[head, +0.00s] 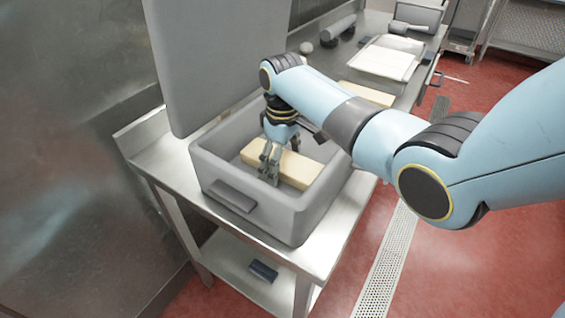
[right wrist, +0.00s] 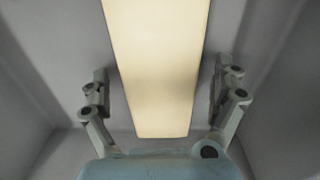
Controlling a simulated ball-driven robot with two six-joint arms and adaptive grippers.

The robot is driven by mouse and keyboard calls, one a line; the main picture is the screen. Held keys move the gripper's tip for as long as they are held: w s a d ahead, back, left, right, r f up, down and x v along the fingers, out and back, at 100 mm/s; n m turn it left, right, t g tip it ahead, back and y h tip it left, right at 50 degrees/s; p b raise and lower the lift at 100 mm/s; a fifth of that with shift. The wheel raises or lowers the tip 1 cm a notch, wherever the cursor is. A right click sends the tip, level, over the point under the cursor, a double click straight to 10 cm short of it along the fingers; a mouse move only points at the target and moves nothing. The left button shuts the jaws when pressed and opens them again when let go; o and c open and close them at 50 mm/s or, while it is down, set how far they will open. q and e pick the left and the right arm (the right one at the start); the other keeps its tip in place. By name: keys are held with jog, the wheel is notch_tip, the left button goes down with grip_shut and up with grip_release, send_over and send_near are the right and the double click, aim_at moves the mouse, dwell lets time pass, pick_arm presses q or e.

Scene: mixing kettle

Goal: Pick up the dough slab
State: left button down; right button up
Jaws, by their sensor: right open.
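The dough slab (head: 296,168) is a long pale yellow block lying inside a grey open bin (head: 215,177). It also fills the middle of the right wrist view (right wrist: 158,70), running away from the gripper. My right gripper (head: 269,178) is down inside the bin at the slab's near left end. In the right wrist view the open fingers (right wrist: 160,95) stand on either side of the slab, with a visible gap on each side. My left gripper is not in view.
The bin's lid (head: 215,60) stands upright at its back left. Another pale block (head: 368,94) lies on the counter beyond, partly behind my right arm. The bin walls surround the gripper closely.

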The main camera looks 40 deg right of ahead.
jog(key=shift+c, duration=0.4)
jog(key=c, duration=1.6)
jog(key=shift+r, duration=0.1)
jog(key=shift+c, duration=0.2)
jog(key=shift+w, duration=0.1)
